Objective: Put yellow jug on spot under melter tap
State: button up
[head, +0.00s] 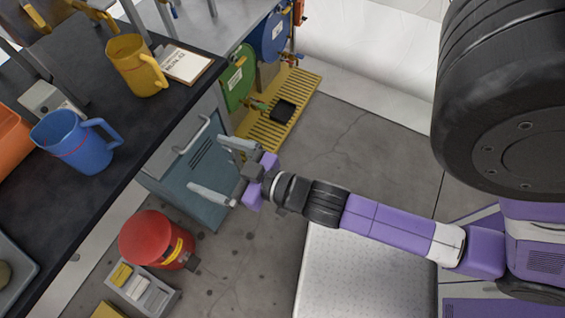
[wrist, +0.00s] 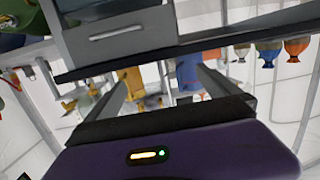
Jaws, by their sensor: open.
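The yellow jug (head: 130,70) stands upright on the dark worktop at the upper left of the head view, its handle to the right. My gripper (head: 222,170) is open and empty, in front of the grey cabinet and to the lower right of the jug, well apart from it. In the wrist view my open fingers (wrist: 162,80) show with nothing held; yellow and blue shapes lie beyond them, too unclear to name surely. I cannot make out the melter tap or the spot under it for certain.
A blue jug (head: 75,143) stands nearer on the worktop (head: 110,115). A sign card (head: 186,64) lies beside the yellow jug. The grey cabinet (head: 190,155) is below the worktop's edge. A red can (head: 155,240) stands on the floor; the floor (head: 370,150) right of it is mostly open.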

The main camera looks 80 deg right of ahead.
jog(key=s+a+r+n+y, duration=0.1)
jog(key=s+a+r, duration=0.1)
jog(key=s, duration=0.6)
jog(key=s+a+r+n+g+y, duration=0.1)
jog(key=s+a, duration=0.3)
jog(key=s, duration=0.4)
jog(key=shift+a+r+y, duration=0.2)
jog(key=shift+r+y, duration=0.4)
jog(key=shift+r, duration=0.1)
